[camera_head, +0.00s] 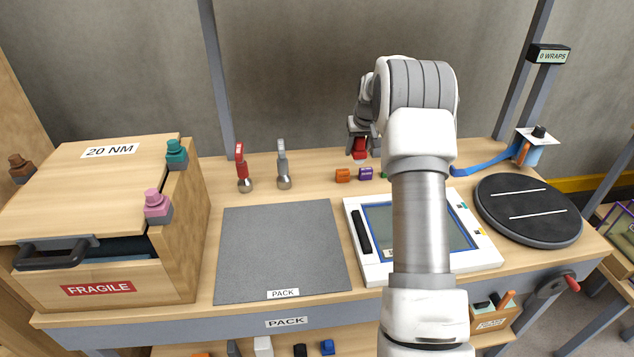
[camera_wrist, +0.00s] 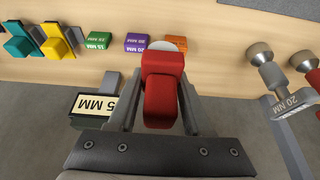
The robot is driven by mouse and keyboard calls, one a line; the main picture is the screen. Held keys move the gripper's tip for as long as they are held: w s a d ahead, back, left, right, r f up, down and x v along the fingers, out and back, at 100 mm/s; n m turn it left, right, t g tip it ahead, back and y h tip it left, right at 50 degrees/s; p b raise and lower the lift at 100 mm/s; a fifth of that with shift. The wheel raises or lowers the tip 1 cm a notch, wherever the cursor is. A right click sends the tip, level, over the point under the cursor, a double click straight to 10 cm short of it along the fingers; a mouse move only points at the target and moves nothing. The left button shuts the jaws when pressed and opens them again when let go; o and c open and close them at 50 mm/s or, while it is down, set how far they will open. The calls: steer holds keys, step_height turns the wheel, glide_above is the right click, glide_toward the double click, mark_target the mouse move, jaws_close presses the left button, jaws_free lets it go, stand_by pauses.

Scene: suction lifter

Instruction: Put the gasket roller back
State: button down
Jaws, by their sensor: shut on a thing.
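My gripper (camera_wrist: 160,108) is shut on a red tool with a blocky head and a rounded handle (camera_wrist: 162,85), which I take to be the gasket roller. A pale round part shows just past its head in the wrist view; I cannot tell whether it belongs to the tool. In the head view my gripper (camera_head: 362,130) holds the red tool (camera_head: 359,149) above the back of the bench, over the small labelled blocks. The roller's resting place is not clearly identifiable.
Orange (camera_head: 342,175), purple (camera_head: 365,173) and green (camera_wrist: 98,41) blocks lie below. Red-handled (camera_head: 243,170) and grey-handled (camera_head: 283,168) tools stand left. A small MM display (camera_wrist: 92,106) is near my gripper. The grey PACK mat (camera_head: 280,245) is clear; a white framed panel (camera_head: 365,272) lies beside it.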

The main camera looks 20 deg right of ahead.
glide_above(318, 178)
steer(key=s, duration=0.1)
step_height(318, 178, down, 7)
steer(key=shift+a+f+p, duration=0.1)
steer(key=shift+p, duration=0.2)
steer(key=shift+s+f, duration=0.1)
steer(key=shift+f, duration=1.75)
steer(key=shift+f, duration=0.1)
steer(key=shift+f, duration=0.15)
steer(key=shift+c, duration=1.6)
jaws_free()
